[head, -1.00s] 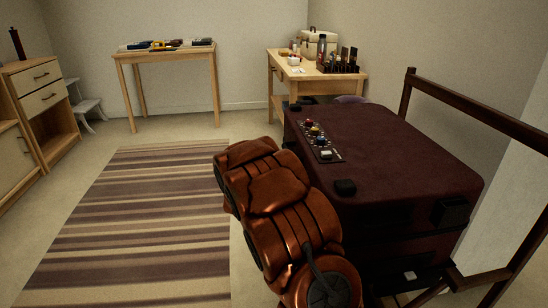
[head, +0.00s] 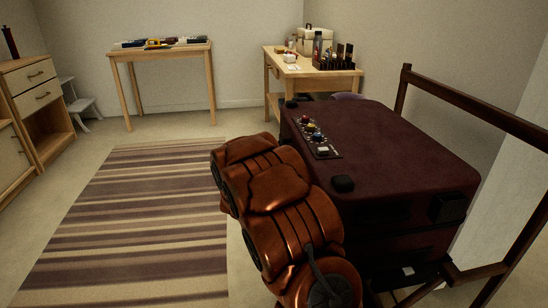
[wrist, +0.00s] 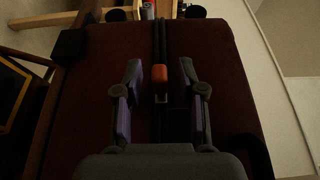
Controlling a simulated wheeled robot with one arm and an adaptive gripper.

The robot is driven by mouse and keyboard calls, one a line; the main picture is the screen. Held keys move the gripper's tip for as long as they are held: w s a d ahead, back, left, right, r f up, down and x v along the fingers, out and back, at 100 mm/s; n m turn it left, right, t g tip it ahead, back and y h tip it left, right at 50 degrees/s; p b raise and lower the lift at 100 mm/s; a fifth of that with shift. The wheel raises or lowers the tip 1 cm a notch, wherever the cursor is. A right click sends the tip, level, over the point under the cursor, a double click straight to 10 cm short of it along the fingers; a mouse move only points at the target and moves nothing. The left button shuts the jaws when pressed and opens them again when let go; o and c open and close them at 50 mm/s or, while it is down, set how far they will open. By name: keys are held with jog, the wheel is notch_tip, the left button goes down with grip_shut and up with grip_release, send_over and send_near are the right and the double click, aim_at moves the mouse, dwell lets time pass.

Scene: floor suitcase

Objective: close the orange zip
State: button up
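The maroon suitcase (head: 400,150) lies flat at the right in the head view, beside my copper arm. In the wrist view the suitcase (wrist: 95,60) fills most of the picture, with a dark zip track running up its middle. The orange zip (wrist: 160,78) sits on that track. My gripper (wrist: 161,70) is open, one purple-padded finger on each side of the orange zip, with a gap on both sides. I cannot tell how far above the zip the fingers are. In the head view my arm hides the gripper and the orange zip.
A dark rail frame (head: 485,110) stands close along the suitcase's right side. A wooden side table (head: 345,76) with bottles and a box is behind the suitcase. A small panel with coloured knobs (head: 313,135) lies on the suitcase top. The striped rug (head: 140,220) at left is clear.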

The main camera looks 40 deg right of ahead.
jog(key=v, duration=1.2)
dwell(0.5)
